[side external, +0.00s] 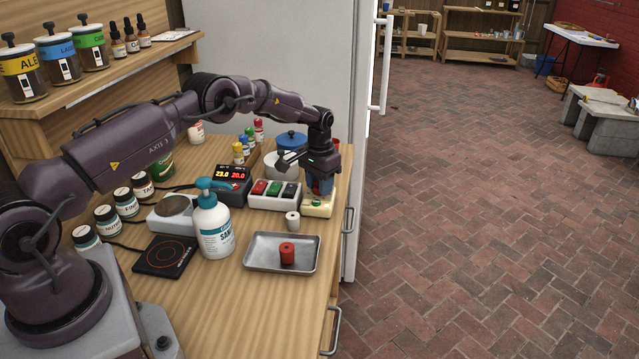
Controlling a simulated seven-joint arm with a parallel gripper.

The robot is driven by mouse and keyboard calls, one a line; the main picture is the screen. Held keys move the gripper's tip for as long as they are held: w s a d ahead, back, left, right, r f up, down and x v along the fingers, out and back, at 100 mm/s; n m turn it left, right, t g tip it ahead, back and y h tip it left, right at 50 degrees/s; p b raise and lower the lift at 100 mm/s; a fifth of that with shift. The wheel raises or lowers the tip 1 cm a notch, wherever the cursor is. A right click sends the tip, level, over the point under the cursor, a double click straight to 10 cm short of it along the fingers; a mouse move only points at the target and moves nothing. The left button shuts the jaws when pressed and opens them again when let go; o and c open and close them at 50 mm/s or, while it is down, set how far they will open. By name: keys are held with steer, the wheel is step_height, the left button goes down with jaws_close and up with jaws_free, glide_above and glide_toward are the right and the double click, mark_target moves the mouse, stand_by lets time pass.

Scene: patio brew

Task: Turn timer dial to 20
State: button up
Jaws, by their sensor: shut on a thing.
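A small cream unit (318,208) with a green button on its front stands near the right edge of the wooden bench; I take it to be the timer. My gripper (319,188) points down onto the top of this unit and is shut on its dial. The dial itself is mostly hidden behind my fingers, so its markings and the number it points to cannot be read.
A white block with red, green and dark switches (273,194) stands just left of the unit. A white cylinder (292,221), a metal tray (262,257) with a red cylinder (287,252), and a pump bottle (213,228) stand in front. A red-digit display (231,175) stands farther left.

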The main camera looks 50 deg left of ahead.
steer(key=n, duration=0.4)
steer(key=shift+n, duration=0.4)
stand_by(0.4)
steer(key=o, duration=0.9)
steer(key=shift+r, duration=0.1)
step_height(320, 180, up, 13)
steer(key=shift+f, duration=0.1)
